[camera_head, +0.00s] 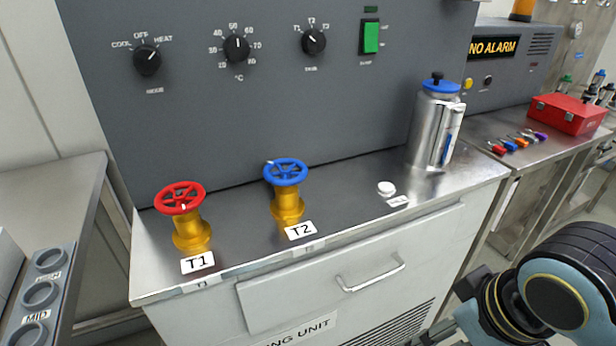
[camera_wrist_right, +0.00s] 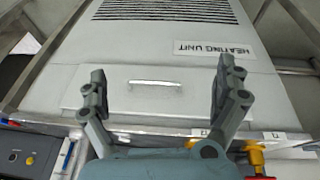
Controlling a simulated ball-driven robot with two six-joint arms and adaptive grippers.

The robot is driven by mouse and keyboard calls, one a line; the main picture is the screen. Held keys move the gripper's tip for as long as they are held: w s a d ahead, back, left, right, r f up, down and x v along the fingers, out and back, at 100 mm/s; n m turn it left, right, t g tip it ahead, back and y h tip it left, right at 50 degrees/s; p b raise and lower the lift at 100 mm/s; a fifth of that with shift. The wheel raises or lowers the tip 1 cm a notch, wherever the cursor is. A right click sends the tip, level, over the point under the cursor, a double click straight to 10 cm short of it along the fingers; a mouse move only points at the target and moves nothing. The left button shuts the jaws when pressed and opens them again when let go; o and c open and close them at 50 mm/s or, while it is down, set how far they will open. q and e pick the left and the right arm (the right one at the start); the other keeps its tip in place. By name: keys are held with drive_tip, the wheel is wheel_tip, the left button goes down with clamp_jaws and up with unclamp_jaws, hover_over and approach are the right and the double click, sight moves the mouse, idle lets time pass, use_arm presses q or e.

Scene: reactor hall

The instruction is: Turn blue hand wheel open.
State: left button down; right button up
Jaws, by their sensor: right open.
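The blue hand wheel (camera_head: 286,172) sits on a brass-yellow valve body (camera_head: 287,207) behind the T2 label (camera_head: 300,230) on the steel top of the heating unit. A small white mark shows on its rim at the back left. In the right wrist view my right gripper (camera_wrist_right: 158,78) is open and empty, its two fingers spread in front of the unit's front panel. Nothing touches the blue wheel in the head view. In the wrist view a yellow valve body (camera_wrist_right: 256,157) shows partly at the bottom right; the blue wheel cannot be made out there. My left gripper is not in view.
A red hand wheel (camera_head: 180,197) stands left of the blue one, behind the T1 label (camera_head: 197,262). A white button (camera_head: 386,188) and a steel flask with a blue lid (camera_head: 436,125) stand to the right. A drawer handle (camera_head: 371,275) projects from the front.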

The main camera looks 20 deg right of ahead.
sight(301, 181)
drive_tip(key=w+a+r+m+t+y, duration=0.2)
drive_tip(key=w+a+r+m+y, duration=0.1)
drive_tip(key=w+a+m+y, duration=0.3)
drive_tip(key=w+a+r+m+t+y, duration=0.2)
drive_tip(key=w+a+r+m+y, duration=0.15)
drive_tip(key=a, duration=0.55)
drive_tip(key=w+d+r+m+t+h, duration=0.1)
drive_tip(key=w+d+m+t, duration=0.4)
drive_tip(key=m, duration=0.7)
drive_tip(key=w+d+r+m+t+h, duration=0.1)
drive_tip(key=w+d+m+t, duration=0.25)
drive_tip(key=w+m, duration=0.55)
drive_tip(key=w+a, duration=0.1)
drive_tip(key=w, duration=0.1)
drive_tip(key=w+a+m+p, duration=0.1)
drive_tip(key=w, duration=0.1)
drive_tip(key=w+a+m+p, duration=0.1)
drive_tip(key=w, duration=0.1)
drive_tip(key=shift+a+t, duration=0.25)
drive_tip(key=shift+a, duration=0.15)
drive_tip(key=shift+x, duration=0.75)
drive_tip(key=shift+f, duration=0.15)
